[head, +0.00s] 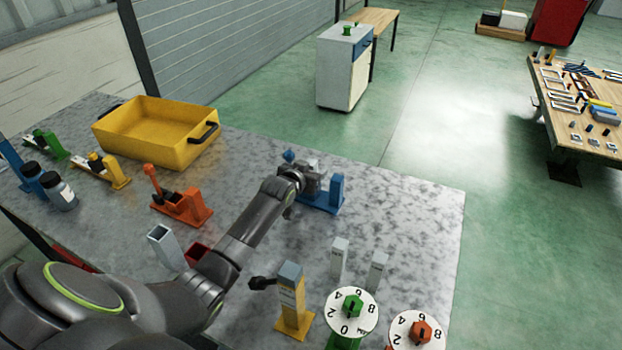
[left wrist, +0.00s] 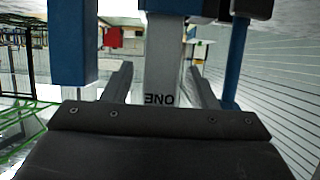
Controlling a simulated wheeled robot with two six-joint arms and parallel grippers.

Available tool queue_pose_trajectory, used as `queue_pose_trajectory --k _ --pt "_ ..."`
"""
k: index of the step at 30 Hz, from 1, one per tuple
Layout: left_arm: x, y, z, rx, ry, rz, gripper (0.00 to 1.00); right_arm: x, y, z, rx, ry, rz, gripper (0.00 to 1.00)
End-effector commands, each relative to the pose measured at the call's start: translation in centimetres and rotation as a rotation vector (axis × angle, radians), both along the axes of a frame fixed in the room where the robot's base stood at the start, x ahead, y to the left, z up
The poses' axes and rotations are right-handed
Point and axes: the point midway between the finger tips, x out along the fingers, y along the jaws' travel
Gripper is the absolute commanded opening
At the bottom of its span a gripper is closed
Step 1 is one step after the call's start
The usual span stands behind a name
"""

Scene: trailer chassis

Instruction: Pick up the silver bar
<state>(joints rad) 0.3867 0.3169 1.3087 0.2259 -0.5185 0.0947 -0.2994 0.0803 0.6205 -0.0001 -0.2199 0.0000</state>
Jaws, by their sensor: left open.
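A silver bar (left wrist: 160,72) marked "ONE", upside down in the left wrist view, stands in the blue fixture (head: 334,192). The blue fixture also shows in the left wrist view (left wrist: 72,42), with its blue parts around the bar. My left gripper (head: 316,181) is at the blue fixture on the table. Its two fingers are open, one on each side of the bar, with gaps visible between them and the bar. In the head view the gripper hides most of the bar. My right gripper is not in view.
A yellow bin (head: 158,133) stands at the back left. An orange fixture (head: 183,206) is left of my arm. A yellow fixture (head: 292,302), pale blocks (head: 339,258) and numbered dials (head: 351,311) stand in front. The tabletop right of the blue fixture is clear.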

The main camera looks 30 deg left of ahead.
Motion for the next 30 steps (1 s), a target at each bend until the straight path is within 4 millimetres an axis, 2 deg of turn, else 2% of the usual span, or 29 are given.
queue_pose_trajectory --k 3,15,23,26,30 --pt "0.0 0.0 0.0 0.0 0.0 0.0 0.51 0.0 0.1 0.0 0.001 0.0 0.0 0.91" --pt "0.0 0.0 0.0 0.0 -0.001 0.0 0.02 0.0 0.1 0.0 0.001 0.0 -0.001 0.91" --pt "0.0 0.0 0.3 0.0 -0.001 0.0 0.01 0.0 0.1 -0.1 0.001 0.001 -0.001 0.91" --pt "0.0 0.0 1.3 0.001 -0.004 -0.001 0.01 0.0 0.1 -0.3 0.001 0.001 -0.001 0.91" --pt "0.0 0.0 3.7 0.002 -0.006 -0.002 0.01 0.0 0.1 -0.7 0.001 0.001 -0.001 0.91"
